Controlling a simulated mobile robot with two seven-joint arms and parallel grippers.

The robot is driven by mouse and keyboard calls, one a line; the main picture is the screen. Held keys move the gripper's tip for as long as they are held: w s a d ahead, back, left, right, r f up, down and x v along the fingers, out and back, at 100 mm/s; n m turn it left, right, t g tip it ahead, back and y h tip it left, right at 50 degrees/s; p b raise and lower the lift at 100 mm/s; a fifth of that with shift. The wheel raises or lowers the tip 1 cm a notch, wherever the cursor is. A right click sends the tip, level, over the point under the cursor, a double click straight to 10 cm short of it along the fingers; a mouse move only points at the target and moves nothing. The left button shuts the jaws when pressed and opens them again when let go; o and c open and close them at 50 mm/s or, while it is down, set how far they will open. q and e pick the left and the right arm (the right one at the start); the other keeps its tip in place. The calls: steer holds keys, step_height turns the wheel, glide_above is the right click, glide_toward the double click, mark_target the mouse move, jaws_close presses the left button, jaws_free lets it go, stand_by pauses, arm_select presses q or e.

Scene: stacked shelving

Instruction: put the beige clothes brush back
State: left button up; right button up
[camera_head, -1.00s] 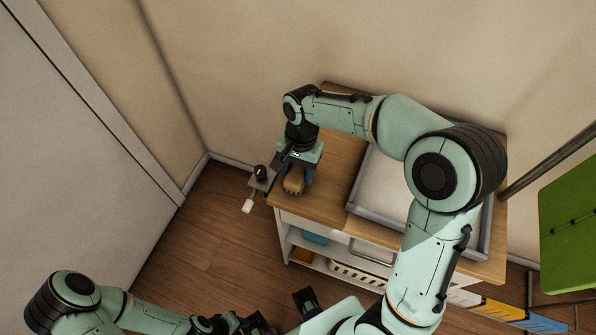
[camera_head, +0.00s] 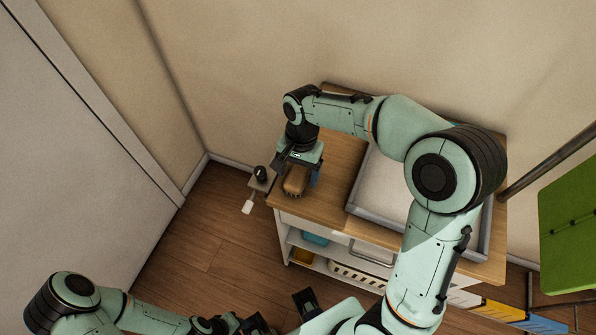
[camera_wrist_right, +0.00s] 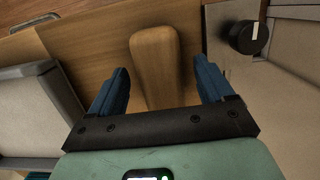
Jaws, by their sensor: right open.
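The beige clothes brush (camera_head: 295,181) lies on the wooden cart top near its front left corner. In the right wrist view the brush (camera_wrist_right: 155,62) shows as a smooth wooden shape between two blue fingers. My right gripper (camera_head: 300,178) is above it and open, with a visible gap on both sides of the brush in the wrist view (camera_wrist_right: 158,88).
A grey-rimmed tray (camera_head: 352,205) sits on the cart top (camera_head: 341,150), right of the brush. A bracket with a black knob (camera_head: 261,173) sticks out at the cart's left side. A white basket (camera_head: 355,277) is on a lower shelf. Walls stand behind and left.

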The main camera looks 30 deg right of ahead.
step_height(320, 180, up, 11)
steer(key=w+d+p, duration=0.1)
steer(key=shift+d+p, duration=0.15)
steer(key=shift+p, duration=0.25)
stand_by(0.3)
